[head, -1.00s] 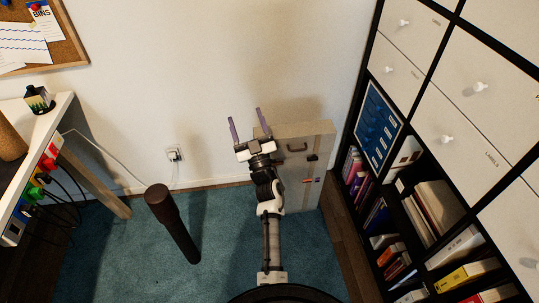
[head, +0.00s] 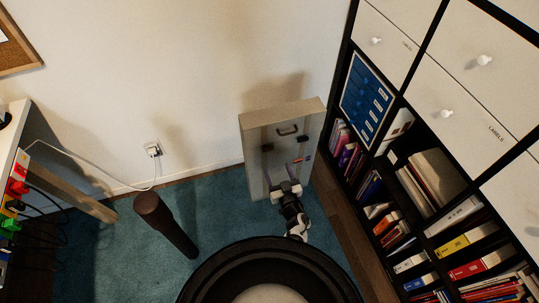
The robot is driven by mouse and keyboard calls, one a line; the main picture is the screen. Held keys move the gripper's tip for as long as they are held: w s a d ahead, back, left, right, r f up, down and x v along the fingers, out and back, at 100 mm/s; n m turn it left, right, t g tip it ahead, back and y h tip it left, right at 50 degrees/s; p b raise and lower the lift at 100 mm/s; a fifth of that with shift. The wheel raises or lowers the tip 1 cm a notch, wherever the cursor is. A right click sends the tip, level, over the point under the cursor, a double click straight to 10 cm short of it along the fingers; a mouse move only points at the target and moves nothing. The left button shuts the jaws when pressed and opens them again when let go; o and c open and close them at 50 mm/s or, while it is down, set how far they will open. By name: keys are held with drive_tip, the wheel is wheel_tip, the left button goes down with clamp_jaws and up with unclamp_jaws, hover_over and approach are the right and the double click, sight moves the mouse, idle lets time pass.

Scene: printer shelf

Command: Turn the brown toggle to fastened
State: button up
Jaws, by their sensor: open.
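A grey-beige case (head: 255,128) stands upright against the wall in the head view. A dark handle (head: 288,130) is near the top of its front. A small dark fitting (head: 302,139) sits to the right of the handle; it is too small to tell whether this is the brown toggle or how it is set. My gripper (head: 281,171) is in front of the lower part of the case, below the handle, with its fingers spread and nothing between them. Whether it touches the case cannot be told. My wrist hides part of the case's lower front.
A black shelf unit with white drawers (head: 440,85) and binders stands close on the right. A dark brown cylinder (head: 165,225) rises from the teal carpet (head: 225,205) at left. A socket with a cable (head: 152,150) is on the wall. A desk edge is at far left.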

sight(269, 150)
drive_tip(key=shift+b+x, duration=1.95)
drive_tip(key=shift+x, duration=2.75)
drive_tip(key=c, duration=1)
